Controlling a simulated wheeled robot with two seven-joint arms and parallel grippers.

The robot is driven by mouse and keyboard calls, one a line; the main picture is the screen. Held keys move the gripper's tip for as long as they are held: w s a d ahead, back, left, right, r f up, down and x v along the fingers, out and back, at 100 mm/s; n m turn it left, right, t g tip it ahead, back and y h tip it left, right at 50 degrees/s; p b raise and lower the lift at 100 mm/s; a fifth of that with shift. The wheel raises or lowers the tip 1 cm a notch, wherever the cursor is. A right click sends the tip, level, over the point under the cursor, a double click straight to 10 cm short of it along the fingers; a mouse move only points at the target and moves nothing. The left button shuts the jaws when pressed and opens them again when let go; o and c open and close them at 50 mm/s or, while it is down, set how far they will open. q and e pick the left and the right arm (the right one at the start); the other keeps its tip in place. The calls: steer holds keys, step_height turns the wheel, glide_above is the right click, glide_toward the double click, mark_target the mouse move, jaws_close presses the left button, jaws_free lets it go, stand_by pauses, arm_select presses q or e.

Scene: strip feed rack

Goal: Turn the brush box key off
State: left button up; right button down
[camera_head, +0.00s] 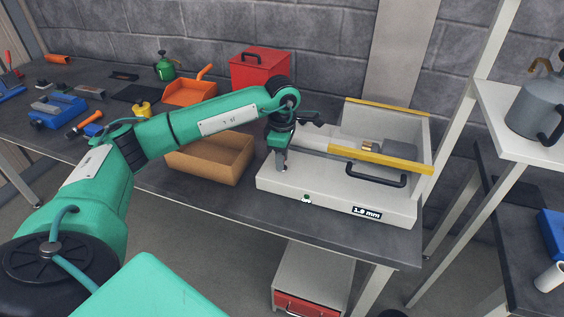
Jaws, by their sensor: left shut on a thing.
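My left gripper (281,165) points down at the left end of the box's top. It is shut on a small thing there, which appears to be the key. The fingers mostly hide the key, so I cannot tell its angle. My right gripper is not in view.
An open brown box (238,178) sits just left of the brush box, under my left forearm. A red box (260,66) and an orange tray (188,92) stand behind. A shelf with a grey can (538,108) is at the right.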

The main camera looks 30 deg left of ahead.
arm_select(q)
steer(key=shift+w+r+m+b, duration=0.15)
steer(key=shift+m+b, duration=0.15)
steer(key=shift+m, duration=0.2)
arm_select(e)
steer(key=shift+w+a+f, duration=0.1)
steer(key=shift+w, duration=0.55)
arm_select(q)
steer(key=o, duration=1)
